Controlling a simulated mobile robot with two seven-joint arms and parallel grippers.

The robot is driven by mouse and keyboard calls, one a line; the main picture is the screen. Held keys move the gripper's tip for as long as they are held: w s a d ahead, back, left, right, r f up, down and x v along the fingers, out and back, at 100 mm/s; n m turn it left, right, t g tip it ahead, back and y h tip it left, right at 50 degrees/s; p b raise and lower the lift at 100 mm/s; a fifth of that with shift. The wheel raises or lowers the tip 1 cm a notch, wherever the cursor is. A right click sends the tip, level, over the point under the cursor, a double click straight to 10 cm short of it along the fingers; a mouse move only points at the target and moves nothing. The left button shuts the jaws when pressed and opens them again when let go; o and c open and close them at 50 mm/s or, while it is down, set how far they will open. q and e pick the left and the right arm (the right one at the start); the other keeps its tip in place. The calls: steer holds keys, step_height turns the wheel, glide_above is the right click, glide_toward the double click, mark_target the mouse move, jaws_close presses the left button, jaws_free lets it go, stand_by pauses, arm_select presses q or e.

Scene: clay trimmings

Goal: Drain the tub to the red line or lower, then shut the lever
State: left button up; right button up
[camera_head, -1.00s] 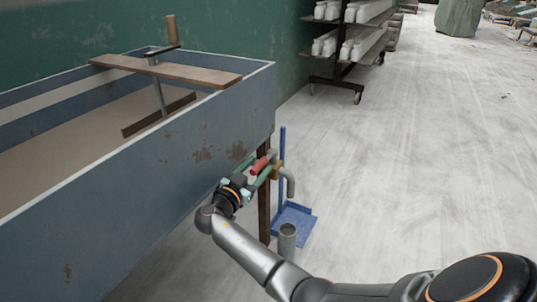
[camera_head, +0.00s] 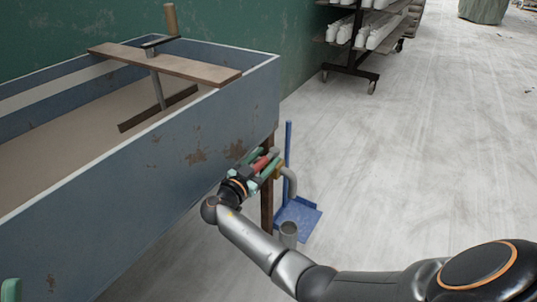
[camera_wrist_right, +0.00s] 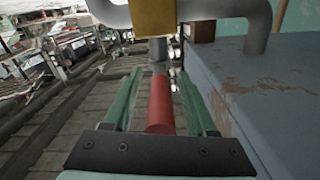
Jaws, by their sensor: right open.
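The blue-grey tub (camera_head: 120,190) fills the left side of the head view, with brown content (camera_head: 85,130) inside. I cannot make out a red line on it. The red lever handle (camera_head: 259,164) sticks out from the brass valve (camera_wrist_right: 153,18) by the tub's near right corner. My right gripper (camera_head: 265,160) is open, its green fingers on either side of the handle. The wrist view shows the handle (camera_wrist_right: 160,103) between the fingers, with a visible gap on each side. A green piece, apparently of my left gripper (camera_head: 10,290), shows at the bottom left edge; its jaws are hidden.
A grey outlet pipe (camera_head: 291,181) bends down from the valve. Below are a metal cylinder (camera_head: 289,230) and a blue dustpan-like piece (camera_head: 299,212). A plank (camera_head: 165,64) lies across the tub.

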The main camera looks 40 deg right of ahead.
steer(key=shift+d, duration=0.1)
stand_by(0.3)
jaws_close()
stand_by(1.3)
